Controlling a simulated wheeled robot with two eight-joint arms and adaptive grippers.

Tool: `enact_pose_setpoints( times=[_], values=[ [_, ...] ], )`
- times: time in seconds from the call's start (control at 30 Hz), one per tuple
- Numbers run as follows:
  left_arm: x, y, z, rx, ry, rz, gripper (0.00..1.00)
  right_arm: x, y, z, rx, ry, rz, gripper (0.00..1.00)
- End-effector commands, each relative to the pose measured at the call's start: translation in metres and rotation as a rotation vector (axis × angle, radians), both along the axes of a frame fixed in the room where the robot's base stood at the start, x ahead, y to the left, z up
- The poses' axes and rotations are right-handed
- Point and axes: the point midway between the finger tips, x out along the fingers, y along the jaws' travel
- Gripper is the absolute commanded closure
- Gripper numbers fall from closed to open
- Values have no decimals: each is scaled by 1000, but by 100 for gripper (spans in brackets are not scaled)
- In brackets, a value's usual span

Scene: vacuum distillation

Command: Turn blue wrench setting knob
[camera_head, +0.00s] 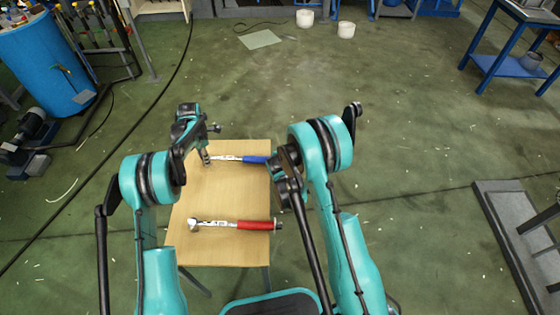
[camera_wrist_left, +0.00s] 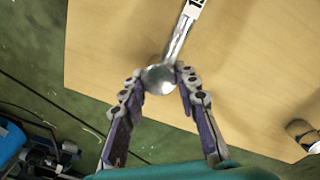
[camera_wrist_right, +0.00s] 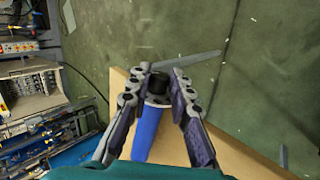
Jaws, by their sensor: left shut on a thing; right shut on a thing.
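The blue wrench (camera_head: 254,159) lies across the far part of the wooden table, its metal head to the left and its blue handle to the right. My left gripper (camera_head: 207,160) is shut on the round metal head (camera_wrist_left: 160,79), seen between its fingertips in the left wrist view. My right gripper (camera_wrist_right: 159,80) is shut on the black setting knob (camera_wrist_right: 158,84) at the end of the blue handle (camera_wrist_right: 147,132). In the head view my right arm partly hides that knob and gripper. The scale marks on the wrench are too small to read.
A red-handled wrench (camera_head: 252,225) lies nearer on the same table (camera_head: 222,195), apart from the blue one. Bare wood lies between them. Green floor is open beyond the table. A blue drum (camera_head: 45,62) stands at far left.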

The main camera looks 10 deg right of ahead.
Motion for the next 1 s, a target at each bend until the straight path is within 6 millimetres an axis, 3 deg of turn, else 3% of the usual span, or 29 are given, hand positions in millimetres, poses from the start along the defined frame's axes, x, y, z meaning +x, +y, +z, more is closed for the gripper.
enact_pose_setpoints(
  times=[0.23,0.27,0.3,0.33,0.73,1.0],
  values=[
    [0,0,0,0,-1,1,100,-1,0,-1,1,3,0,100],
    [0,0,0,0,-1,1,100,-1,0,-1,1,3,0,72],
    [0,0,0,0,-1,1,100,-1,0,-1,1,3,0,62],
    [0,0,0,0,-1,1,100,-1,1,-1,1,3,0,59],
    [0,0,0,0,-1,1,100,-5,2,6,1,2,1,59],
    [0,0,0,0,-1,1,100,-39,9,46,0,1,2,59]
  ],
)
